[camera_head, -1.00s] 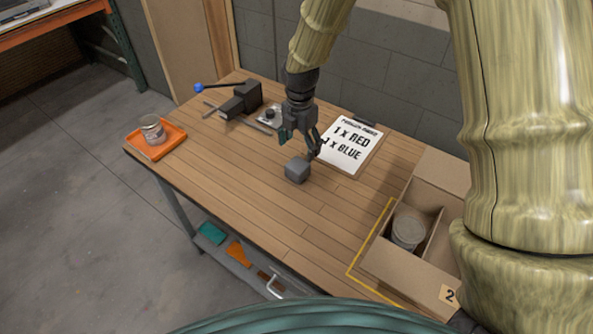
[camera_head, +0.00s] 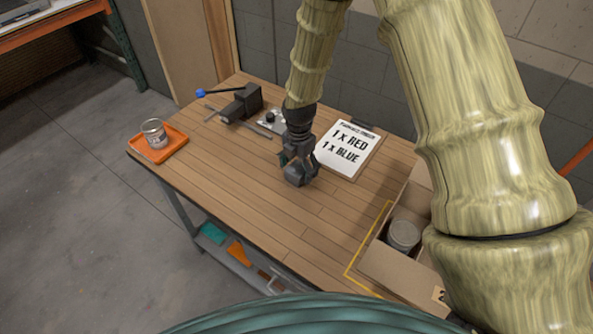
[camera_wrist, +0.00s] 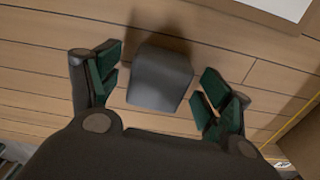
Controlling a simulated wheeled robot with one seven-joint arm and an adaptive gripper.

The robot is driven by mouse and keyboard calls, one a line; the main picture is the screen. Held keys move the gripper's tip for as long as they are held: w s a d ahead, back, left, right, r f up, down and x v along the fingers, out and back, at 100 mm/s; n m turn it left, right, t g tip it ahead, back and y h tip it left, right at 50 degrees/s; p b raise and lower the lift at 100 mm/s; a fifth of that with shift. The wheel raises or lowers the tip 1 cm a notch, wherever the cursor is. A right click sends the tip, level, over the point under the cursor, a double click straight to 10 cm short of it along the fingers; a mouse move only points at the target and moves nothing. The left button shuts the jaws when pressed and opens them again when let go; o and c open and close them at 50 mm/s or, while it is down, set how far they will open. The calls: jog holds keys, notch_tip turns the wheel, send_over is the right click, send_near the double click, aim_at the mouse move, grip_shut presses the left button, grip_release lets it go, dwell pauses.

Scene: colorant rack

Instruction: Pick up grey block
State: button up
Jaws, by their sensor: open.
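The grey block (camera_wrist: 160,77) sits on the wooden table (camera_head: 235,185). In the wrist view it lies between the two green-padded fingers of my gripper (camera_wrist: 155,88), with a gap on each side. The fingers are spread open. In the head view my gripper (camera_head: 299,172) is low over the table at the block (camera_head: 297,179), which is partly hidden by the fingers.
A clipboard (camera_head: 350,148) reading 1 x RED, 1 x BLUE lies just right of my gripper. A cardboard box (camera_head: 385,268) with a can (camera_head: 403,236) stands at the right. A vise (camera_head: 243,102) is behind left.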

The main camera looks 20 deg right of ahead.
jog(key=shift+f, duration=0.7)
jog(key=shift+c, duration=0.4)
jog(key=c, duration=0.8)
jog(key=shift+r, duration=0.15)
